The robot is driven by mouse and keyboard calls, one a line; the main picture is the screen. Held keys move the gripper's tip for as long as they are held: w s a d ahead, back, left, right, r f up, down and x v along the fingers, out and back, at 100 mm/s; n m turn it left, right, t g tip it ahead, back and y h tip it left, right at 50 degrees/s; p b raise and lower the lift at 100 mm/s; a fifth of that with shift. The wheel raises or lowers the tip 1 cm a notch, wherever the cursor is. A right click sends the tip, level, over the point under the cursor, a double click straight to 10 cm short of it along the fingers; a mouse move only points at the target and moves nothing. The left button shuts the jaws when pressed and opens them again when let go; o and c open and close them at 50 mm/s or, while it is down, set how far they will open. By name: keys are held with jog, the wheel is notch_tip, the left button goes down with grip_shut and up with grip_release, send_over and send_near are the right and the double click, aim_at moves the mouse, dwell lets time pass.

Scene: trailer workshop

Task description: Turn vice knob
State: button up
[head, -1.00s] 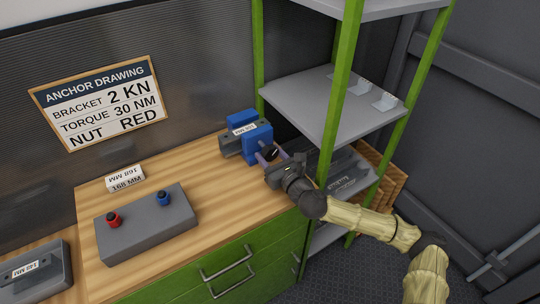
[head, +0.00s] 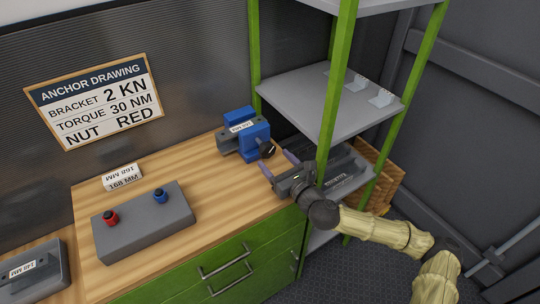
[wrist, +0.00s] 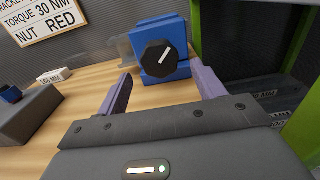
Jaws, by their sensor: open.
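The blue vice (head: 252,138) stands at the right back of the wooden bench, with a white label on its top. Its black knob (head: 266,151) faces my gripper. In the wrist view the knob (wrist: 160,58) is a dark many-sided disc with a white pointer line slanting up to the right, on the blue vice body (wrist: 160,32). My gripper (head: 278,164) is open and empty, in front of the knob and apart from it. In the wrist view the purple fingers (wrist: 162,88) stand wide apart, with the knob beyond and between them.
A grey block (head: 144,226) with a red and a blue knob sits on the bench (head: 205,210), with a white label block (head: 122,178) behind it. A green-posted shelf (head: 340,95) stands close beside my arm at right. Another grey device (head: 40,270) is at far left.

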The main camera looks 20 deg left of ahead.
jog(key=shift+v, duration=1.25)
